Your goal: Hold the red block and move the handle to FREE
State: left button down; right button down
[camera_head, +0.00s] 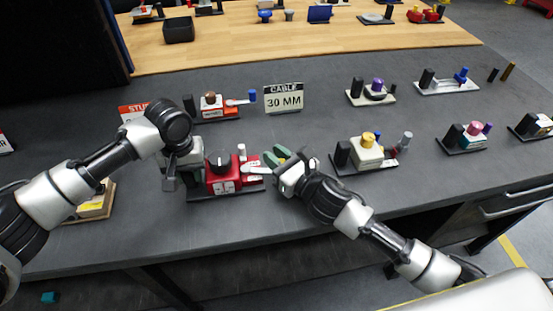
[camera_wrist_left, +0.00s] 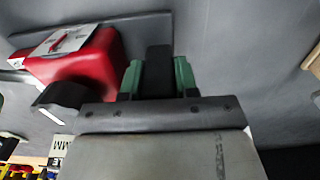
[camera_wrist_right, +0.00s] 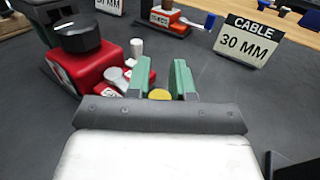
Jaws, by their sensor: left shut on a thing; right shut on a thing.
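The red block (camera_head: 222,182) stands on a dark base plate on the near part of the grey bench, with a black knob (camera_wrist_right: 78,36) on top. A black upright post (camera_wrist_left: 158,72) stands at the left end of its base. My left gripper (camera_wrist_left: 158,80) is shut on this post, beside the red body. A pale lever (camera_wrist_right: 117,80) reaches from the block's right side towards my right gripper. My right gripper (camera_head: 276,156) is shut, its green fingers on either side of the handle's yellow end (camera_wrist_right: 160,94). The small lettering by the lever is not readable, so I cannot tell which mark it points at.
A "CABLE 30 MM" sign (camera_head: 284,98) stands behind. A red-white unit with a blue-ended lever (camera_head: 218,106) is behind the block. A unit with a yellow knob (camera_head: 366,154) stands right of my right gripper. Bare bench (camera_head: 330,110) lies between the sign and the units on the right.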

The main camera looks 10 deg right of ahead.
jog(key=w+n+g+y, duration=0.1)
jog(key=n+g+y, duration=0.1)
jog(key=y, duration=0.1)
jog(key=shift+w+n, duration=0.3)
jog(key=shift+w, duration=0.1)
jog(key=shift+w+a+n+g+y, duration=0.1)
jog(key=shift+w+n+g+y, duration=0.3)
jog(key=shift+n+g+y, duration=0.4)
jog(key=shift+w+a+n+g+y, duration=0.1)
jog(key=shift+w+n+g+y, duration=0.4)
jog(key=shift+g, duration=0.5)
jog(key=shift+f, duration=0.1)
jog(key=c, duration=1)
grip_release()
jog(key=shift+s, duration=0.1)
notch_tip(320, 180, up, 10)
jog(key=shift+r, duration=0.1)
